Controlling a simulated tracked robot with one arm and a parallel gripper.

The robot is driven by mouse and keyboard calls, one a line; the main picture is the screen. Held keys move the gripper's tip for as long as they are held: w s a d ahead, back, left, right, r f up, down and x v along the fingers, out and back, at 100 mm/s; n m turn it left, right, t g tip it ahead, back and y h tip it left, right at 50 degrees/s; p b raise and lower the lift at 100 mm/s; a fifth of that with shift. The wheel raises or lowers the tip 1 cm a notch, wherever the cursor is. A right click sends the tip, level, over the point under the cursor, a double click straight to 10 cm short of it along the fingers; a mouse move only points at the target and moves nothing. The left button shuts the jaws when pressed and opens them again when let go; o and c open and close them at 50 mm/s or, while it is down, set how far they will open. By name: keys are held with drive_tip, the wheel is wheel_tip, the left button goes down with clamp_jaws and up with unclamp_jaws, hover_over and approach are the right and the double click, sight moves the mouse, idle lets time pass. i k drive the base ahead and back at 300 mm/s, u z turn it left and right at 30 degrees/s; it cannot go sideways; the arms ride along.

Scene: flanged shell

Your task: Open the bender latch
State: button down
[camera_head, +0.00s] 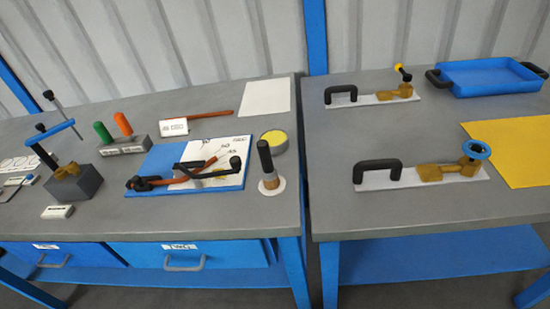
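The bender (190,178) appears to be the tool with orange-brown and black arms lying on a blue board (160,158) on the left table. One black end is at the board's left side, and another black end stands up at its right side. A white sheet with markings (207,152) lies under the arms. The latch is too small to make out, so I cannot tell whether it is open or shut. My gripper does not show in this view.
A black-handled upright tool (267,168) and a yellow-topped round tin (274,141) stand right of the board. A block with green and orange handles (124,145) stands behind left. The right table holds two black-handled plates (405,182) (372,98) and a blue tray (490,77).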

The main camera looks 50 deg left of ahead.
sight(140, 184)
drive_tip(key=z, duration=0.1)
drive_tip(key=k, duration=1.25)
drive_tip(key=u, duration=1.05)
drive_tip(key=i, duration=1)
drive_tip(key=u, duration=1.2)
drive_tip(key=k, duration=0.25)
drive_tip(key=z, duration=0.15)
